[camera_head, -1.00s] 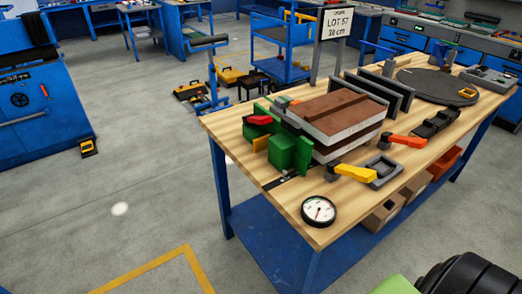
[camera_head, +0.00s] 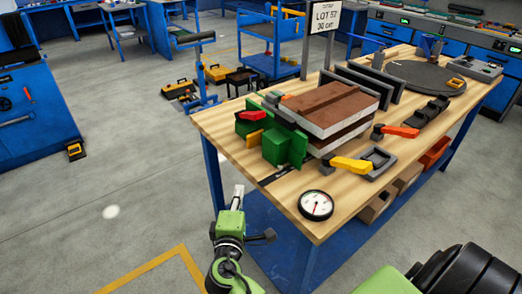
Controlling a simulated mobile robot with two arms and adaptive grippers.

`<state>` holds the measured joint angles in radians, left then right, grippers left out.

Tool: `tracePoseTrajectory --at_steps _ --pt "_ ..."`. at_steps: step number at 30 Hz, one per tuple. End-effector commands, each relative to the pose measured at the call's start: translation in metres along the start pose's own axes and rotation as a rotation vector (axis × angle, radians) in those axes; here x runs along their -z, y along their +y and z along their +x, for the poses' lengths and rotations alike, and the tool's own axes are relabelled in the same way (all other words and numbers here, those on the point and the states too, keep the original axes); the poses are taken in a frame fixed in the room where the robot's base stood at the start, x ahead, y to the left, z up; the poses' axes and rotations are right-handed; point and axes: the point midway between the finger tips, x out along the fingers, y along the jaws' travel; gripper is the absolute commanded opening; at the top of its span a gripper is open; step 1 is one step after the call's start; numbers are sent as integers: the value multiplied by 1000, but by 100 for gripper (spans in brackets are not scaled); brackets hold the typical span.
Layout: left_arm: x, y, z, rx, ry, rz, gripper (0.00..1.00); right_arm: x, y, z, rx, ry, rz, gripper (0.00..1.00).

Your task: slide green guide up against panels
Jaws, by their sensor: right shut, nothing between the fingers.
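The green guide (camera_head: 285,147) is a blocky bracket on the wooden bench, at the left end of the panel stack. The stacked panels (camera_head: 338,120) have brown tops and pale edges. From this angle I cannot tell whether the guide touches them.
A red-handled clamp (camera_head: 253,115) stands by the guide, with yellow-handled (camera_head: 350,165) and orange-handled (camera_head: 400,131) clamps along the stack's front. A round dial gauge (camera_head: 316,205) lies near the bench corner. Dark upright plates (camera_head: 365,85) stand behind the stack. Floor left of the bench is clear.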

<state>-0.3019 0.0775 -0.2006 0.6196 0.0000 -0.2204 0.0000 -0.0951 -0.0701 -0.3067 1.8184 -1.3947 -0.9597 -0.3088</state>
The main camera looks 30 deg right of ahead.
Motion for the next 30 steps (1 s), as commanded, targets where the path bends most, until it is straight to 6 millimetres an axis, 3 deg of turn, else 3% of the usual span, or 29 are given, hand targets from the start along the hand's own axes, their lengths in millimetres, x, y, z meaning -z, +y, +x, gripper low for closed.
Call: tracePoseTrajectory --at_steps 1,3,6,11,23,30 --pt "0 0 1 0 0 0 97 -6 25 -2 -48 -27 8 0" --pt "0 0 1 0 0 0 97 -13 47 -5 -91 -55 10 0" --pt "0 0 0 0 0 0 97 -18 61 -4 -117 -75 10 0" --pt "1 -1 -6 1 1 1 97 -20 66 14 -122 -76 7 0" --pt "3 -3 -22 3 2 1 97 -26 75 97 -118 -76 8 0" --pt "5 -4 -33 4 3 1 97 -51 75 114 -116 -73 8 0"
